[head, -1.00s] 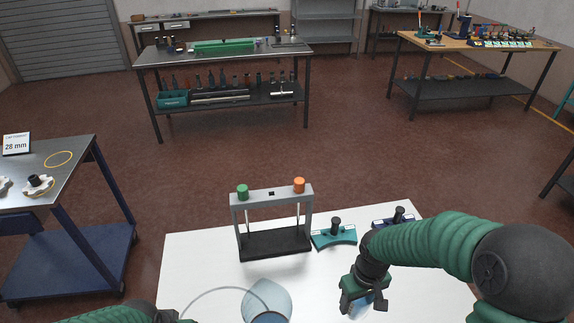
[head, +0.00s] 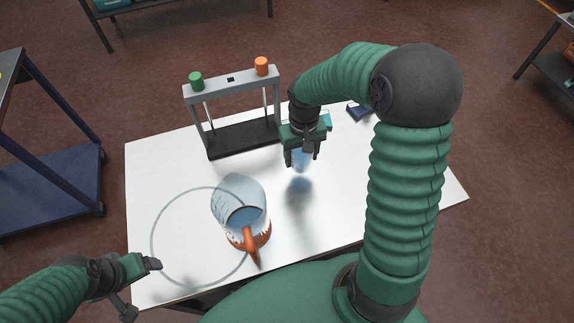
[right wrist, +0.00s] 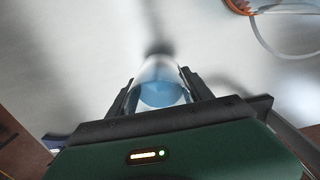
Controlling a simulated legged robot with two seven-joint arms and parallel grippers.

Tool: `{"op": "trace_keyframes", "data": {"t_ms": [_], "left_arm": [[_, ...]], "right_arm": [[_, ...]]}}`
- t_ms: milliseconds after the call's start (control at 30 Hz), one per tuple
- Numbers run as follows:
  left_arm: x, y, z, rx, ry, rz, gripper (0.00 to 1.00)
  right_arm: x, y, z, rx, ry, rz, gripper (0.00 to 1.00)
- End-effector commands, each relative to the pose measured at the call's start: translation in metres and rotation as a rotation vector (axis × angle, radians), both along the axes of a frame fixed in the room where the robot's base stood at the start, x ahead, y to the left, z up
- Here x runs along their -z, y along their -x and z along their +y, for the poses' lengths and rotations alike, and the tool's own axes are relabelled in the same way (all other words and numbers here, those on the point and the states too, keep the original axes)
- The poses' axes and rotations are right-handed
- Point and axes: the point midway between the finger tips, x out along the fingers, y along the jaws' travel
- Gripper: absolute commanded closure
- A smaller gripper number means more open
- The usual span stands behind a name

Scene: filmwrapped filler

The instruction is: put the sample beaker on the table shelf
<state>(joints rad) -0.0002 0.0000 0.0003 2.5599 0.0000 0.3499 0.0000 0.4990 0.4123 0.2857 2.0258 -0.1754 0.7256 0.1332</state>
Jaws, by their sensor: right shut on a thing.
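The sample beaker (head: 301,161) is a small clear vessel with blue liquid. My right gripper (head: 302,157) is shut on it and holds it above the white table (head: 340,200), with a shadow below. In the right wrist view the beaker (right wrist: 160,88) sits between the two dark fingers (right wrist: 160,95). My left gripper (head: 140,287) is open and empty at the table's front left corner. A shelf with items on it (head: 108,8) under a table at the back shows only in part; I cannot tell if it is the table shelf meant.
A larger jug (head: 240,200) with blue liquid and an orange handle stands near a grey ring on the white table. A grey frame (head: 228,84) with green and orange knobs stands behind. A blue cart (head: 50,190) is at left. Brown floor is free beyond.

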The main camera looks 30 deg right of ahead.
Motion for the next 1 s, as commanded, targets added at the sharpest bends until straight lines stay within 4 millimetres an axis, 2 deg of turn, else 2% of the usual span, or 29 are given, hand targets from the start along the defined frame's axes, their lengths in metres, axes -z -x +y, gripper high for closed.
{"op": "trace_keyframes", "data": {"t_ms": [33, 333, 567, 600, 767, 1000], "left_arm": [[0.001, 0.000, 0.000, 0.000, 0.000, 0.000, 0.19], [0.004, 0.000, 0.000, -0.001, 0.000, 0.000, 0.19], [0.003, 0.000, 0.000, 0.000, 0.000, 0.000, 0.19], [0.004, 0.000, 0.000, 0.000, 0.000, 0.000, 0.19], [0.004, 0.000, 0.000, 0.000, 0.000, 0.000, 0.19], [0.003, 0.000, 0.000, -0.001, 0.000, 0.000, 0.19]], "right_arm": [[0.010, 0.000, 0.001, -0.003, -0.002, 0.003, 0.92], [0.058, -0.001, -0.002, -0.003, -0.004, 0.003, 0.92], [0.060, -0.001, -0.003, -0.002, -0.002, 0.000, 0.92], [0.061, -0.001, -0.003, -0.002, -0.003, 0.000, 0.40], [0.060, -0.001, -0.001, -0.002, -0.002, 0.000, 0.20], [0.059, -0.001, -0.002, -0.002, -0.003, 0.000, 0.20]]}}
